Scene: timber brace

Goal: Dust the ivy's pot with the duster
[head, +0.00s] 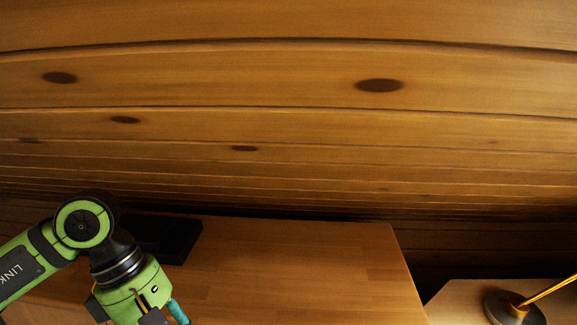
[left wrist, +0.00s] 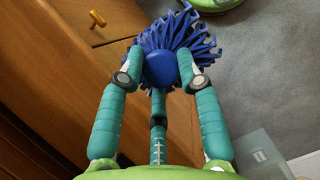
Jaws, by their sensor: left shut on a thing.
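My left gripper (left wrist: 160,75) has teal fingers and is shut on the blue duster (left wrist: 178,42). The duster's round blue end faces the wrist camera between the fingertips, and its blue strands fan out beyond them. In the left wrist view they are beside a wooden cabinet front, over grey floor. In the head view the left arm comes in at the lower left, and the gripper is mostly cut off by the bottom edge. The duster does not show there. The ivy and its pot are in neither view. My right gripper is not in view.
A wooden top (head: 320,260) spans the head view's lower middle, with a black flat object (head: 165,238) behind my arm. A lower wooden surface at right holds a dark round base (head: 512,310) with a brass rod. The cabinet front (left wrist: 45,75) has a brass knob (left wrist: 97,18).

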